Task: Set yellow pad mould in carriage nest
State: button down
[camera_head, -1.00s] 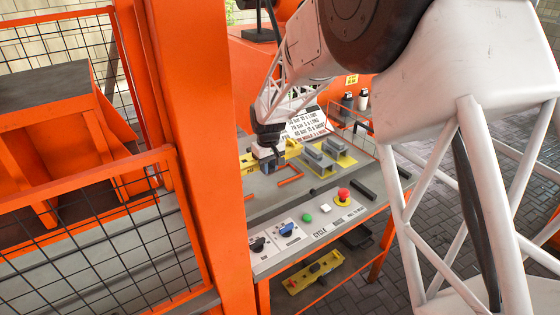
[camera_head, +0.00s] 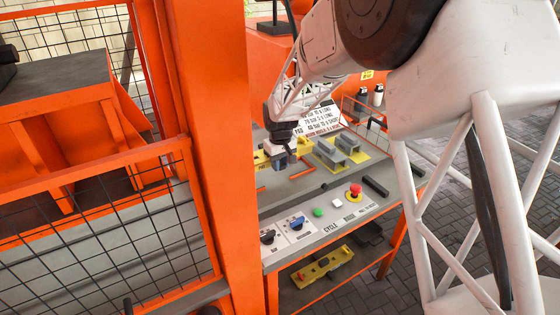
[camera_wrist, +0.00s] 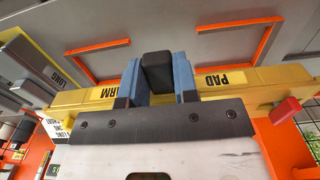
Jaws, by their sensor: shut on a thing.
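My gripper (camera_head: 280,160) is shut on the black grip block (camera_wrist: 157,72) of the yellow pad mould (camera_wrist: 248,92). In the wrist view its blue-grey fingers stand on both sides of the block. The mould is a long yellow bar lettered PAD and ARM, with a red block (camera_wrist: 285,110) at its right end. In the head view the mould (camera_head: 262,160) shows over the bench, partly hidden by my gripper and an orange post. I cannot tell its height above the bench. I cannot make out the carriage nest for certain.
The thick orange post (camera_head: 215,150) and mesh fence (camera_head: 100,235) stand left of the bench. Grey blocks on a yellow-marked plate (camera_head: 340,153) lie right of my gripper. A red button (camera_head: 355,190) is near the front edge. Another yellow mould (camera_head: 320,268) lies below.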

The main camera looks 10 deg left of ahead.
send_over(280, 187)
jog(key=shift+w+f, duration=0.15)
jog(key=shift+f, duration=2.5)
jog(key=shift+f, duration=1.35)
dwell(1.4)
jog(key=shift+c, duration=2.1)
grip_release()
jog(key=shift+f, duration=0.1)
jog(key=shift+r, duration=3.55)
